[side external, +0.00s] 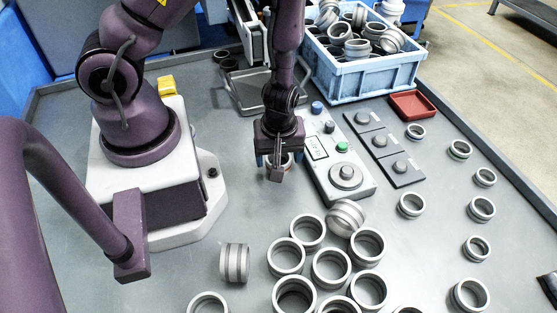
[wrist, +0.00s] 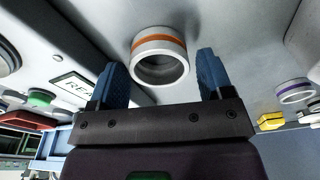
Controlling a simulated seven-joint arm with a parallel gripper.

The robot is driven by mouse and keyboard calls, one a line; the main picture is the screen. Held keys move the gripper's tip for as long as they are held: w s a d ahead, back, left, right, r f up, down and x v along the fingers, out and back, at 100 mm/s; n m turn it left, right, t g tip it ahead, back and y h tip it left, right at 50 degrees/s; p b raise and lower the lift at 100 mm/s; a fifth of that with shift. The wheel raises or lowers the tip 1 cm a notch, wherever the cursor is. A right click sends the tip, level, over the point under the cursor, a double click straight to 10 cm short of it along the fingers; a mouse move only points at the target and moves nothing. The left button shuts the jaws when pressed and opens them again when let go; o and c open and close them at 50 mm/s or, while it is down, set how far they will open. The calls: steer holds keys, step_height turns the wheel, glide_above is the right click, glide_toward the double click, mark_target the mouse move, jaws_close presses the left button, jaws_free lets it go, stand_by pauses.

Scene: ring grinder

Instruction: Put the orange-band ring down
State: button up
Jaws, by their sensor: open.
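The orange-band ring (wrist: 160,60) is a pale metal ring with an orange stripe around it. In the wrist view it sits against the grey surface between the tips of my gripper (wrist: 163,72), with a visible gap to each blue finger. My gripper is open and not clamped on it. In the side external view my gripper (side external: 278,162) is low over the table, left of the control box, and the ring is mostly hidden behind it.
A control box (side external: 335,165) with buttons and a round dial stands just right of my gripper. Several loose rings cluster in front, and more stand spaced along the right. A blue crate (side external: 365,77) of rings and a red tray (side external: 413,105) are behind. A purple-band ring (wrist: 295,91) shows in the wrist view.

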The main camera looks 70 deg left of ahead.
steer(key=shift+f, duration=0.6)
steer(key=shift+c, duration=0.2)
steer(key=c, duration=0.8)
steer(key=shift+r, duration=0.1)
steer(key=shift+c, duration=0.2)
steer(key=shift+r, duration=4.85)
steer(key=w+r+m+t+h, duration=0.1)
steer(key=w+r+m, duration=0.8)
steer(key=m, duration=0.6)
steer(key=w, duration=0.2)
steer(key=shift+w+d+m, duration=0.35)
steer(key=shift+d+m, duration=0.05)
